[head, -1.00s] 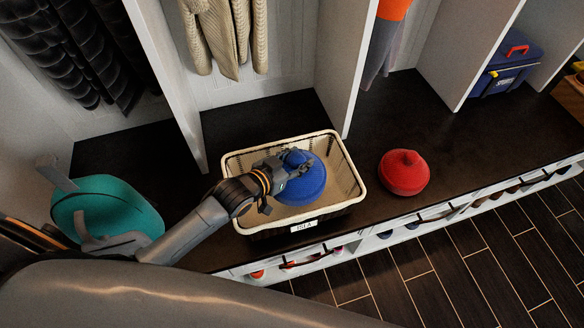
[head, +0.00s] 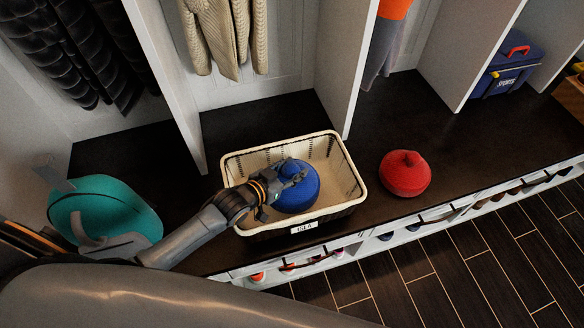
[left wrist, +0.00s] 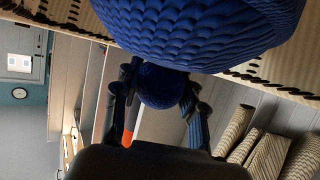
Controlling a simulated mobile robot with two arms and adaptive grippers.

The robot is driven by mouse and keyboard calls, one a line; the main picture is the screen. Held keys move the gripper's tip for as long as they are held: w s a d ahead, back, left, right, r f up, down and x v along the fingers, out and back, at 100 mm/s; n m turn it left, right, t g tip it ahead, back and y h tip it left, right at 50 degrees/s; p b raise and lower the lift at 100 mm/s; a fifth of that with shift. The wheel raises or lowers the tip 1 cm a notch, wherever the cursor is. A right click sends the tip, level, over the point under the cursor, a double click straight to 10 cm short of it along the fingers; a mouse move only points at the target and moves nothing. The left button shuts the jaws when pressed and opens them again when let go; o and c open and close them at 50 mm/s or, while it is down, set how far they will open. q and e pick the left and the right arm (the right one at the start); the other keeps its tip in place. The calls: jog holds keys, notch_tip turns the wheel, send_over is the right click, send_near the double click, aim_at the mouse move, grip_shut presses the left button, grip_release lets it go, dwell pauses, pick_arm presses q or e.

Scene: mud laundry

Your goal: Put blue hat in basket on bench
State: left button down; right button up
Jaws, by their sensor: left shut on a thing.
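The blue hat (head: 297,194) is a knitted cap with a round pompom, and it is inside the cream basket (head: 350,180) on the dark bench. My left gripper (head: 293,172) reaches into the basket from the left and is shut on the hat's pompom. In the left wrist view the hat (left wrist: 200,28) fills the top, with its pompom between the fingers of my left gripper (left wrist: 160,92). Whether the hat touches the basket floor I cannot tell. My right gripper is not in view.
A red hat (head: 405,174) sits on the bench (head: 440,130) right of the basket. A teal bag-like item (head: 105,212) is at the left. White dividers (head: 345,65) stand behind the basket. A blue toolbox (head: 507,70) is at the far right.

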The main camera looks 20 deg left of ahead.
pick_arm(q)
jog(key=shift+f, duration=0.25)
jog(key=c, duration=0.8)
grip_release()
jog(key=shift+o, duration=0.2)
jog(key=shift+r, duration=0.25)
jog(key=shift+r+p, duration=0.35)
jog(key=shift+r, duration=0.2)
jog(key=v, duration=1.2)
jog(key=shift+p, duration=0.4)
jog(key=shift+f, duration=0.15)
